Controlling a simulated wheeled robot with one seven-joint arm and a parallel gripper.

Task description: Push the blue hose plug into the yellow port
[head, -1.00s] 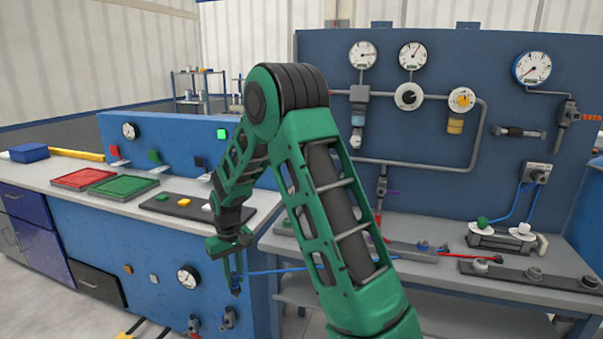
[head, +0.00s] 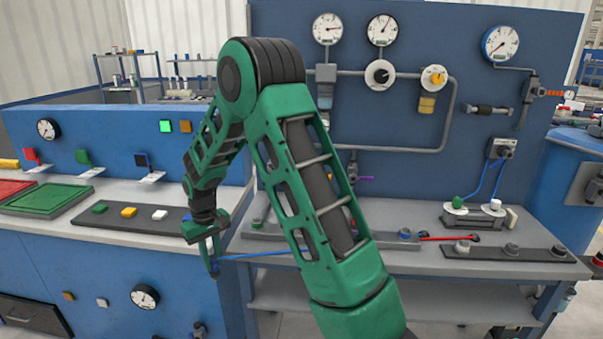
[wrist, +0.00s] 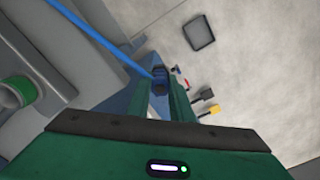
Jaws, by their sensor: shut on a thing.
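My gripper (head: 211,258) hangs low at the front of the left bench, pointing down. It is shut on the blue hose plug (head: 214,270), which also shows between the two green fingers in the wrist view (wrist: 158,76). The blue hose (head: 262,254) runs from the plug to the right and passes behind my arm. In the wrist view the hose (wrist: 100,36) leads to the upper left. I cannot make out a yellow port for certain. A small yellow fitting (wrist: 214,110) shows to the right of the fingers in the wrist view.
The right workbench (head: 420,262) carries dark fitting strips (head: 535,262), a red hose (head: 447,238) and a two-socket block (head: 480,216). A blue panel with gauges (head: 385,30) stands behind it. The left bench (head: 120,215) holds red and green trays and colored buttons. My arm hides part of the right bench.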

